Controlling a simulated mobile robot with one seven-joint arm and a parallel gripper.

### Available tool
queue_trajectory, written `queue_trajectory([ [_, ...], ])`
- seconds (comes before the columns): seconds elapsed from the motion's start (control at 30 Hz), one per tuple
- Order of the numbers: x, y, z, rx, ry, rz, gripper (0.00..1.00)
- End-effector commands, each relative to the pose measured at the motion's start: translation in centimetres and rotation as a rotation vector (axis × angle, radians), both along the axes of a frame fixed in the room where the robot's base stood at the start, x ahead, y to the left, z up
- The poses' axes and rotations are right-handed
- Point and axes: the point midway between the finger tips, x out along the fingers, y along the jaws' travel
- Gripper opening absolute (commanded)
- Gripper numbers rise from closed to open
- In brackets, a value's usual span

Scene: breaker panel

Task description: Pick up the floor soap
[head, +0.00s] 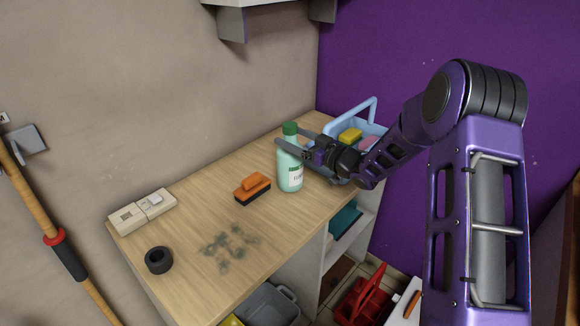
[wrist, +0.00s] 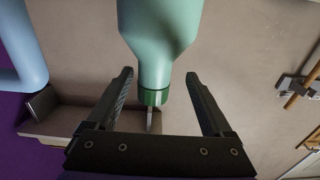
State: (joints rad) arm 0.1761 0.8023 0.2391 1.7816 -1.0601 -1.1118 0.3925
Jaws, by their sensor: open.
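The floor soap is a pale green bottle (head: 290,168) with a darker green cap and a white label, standing upright on the wooden counter. In the wrist view its shoulder and neck (wrist: 160,45) show upside down, with the green cap between the fingers. My gripper (head: 282,148) is at the height of the bottle's neck, coming from the right. In the wrist view my gripper (wrist: 163,85) is open, one finger on each side of the neck, with a gap on both sides. The lower bottle is outside the wrist view.
A blue caddy (head: 374,128) with sponges stands behind my gripper at the right. An orange brush (head: 252,187), a black tape roll (head: 159,260) and a beige switch box (head: 143,211) are on the counter (head: 190,280). Dark smudges mark its front. A shelf (head: 270,14) hangs above.

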Motion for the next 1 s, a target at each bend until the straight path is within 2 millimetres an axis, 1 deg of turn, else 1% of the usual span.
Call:
queue_trajectory([
  [0.2,2.3,1.9,0.6,0.000,-0.003,0.002,0.85],
  [0.3,3.1,2.9,0.5,0.001,-0.001,0.002,0.85],
  [0.4,3.6,3.4,0.6,0.001,-0.001,0.000,0.85],
  [0.63,3.7,3.5,0.6,0.001,-0.001,-0.001,0.85],
  [0.67,3.7,3.5,0.6,0.001,-0.001,-0.001,0.81],
  [0.8,3.7,3.5,0.6,0.001,-0.001,-0.001,0.56],
  [0.97,3.7,3.5,0.6,0.001,-0.001,-0.001,0.27],
  [1.0,3.7,3.5,0.6,0.000,-0.001,-0.001,0.20],
])
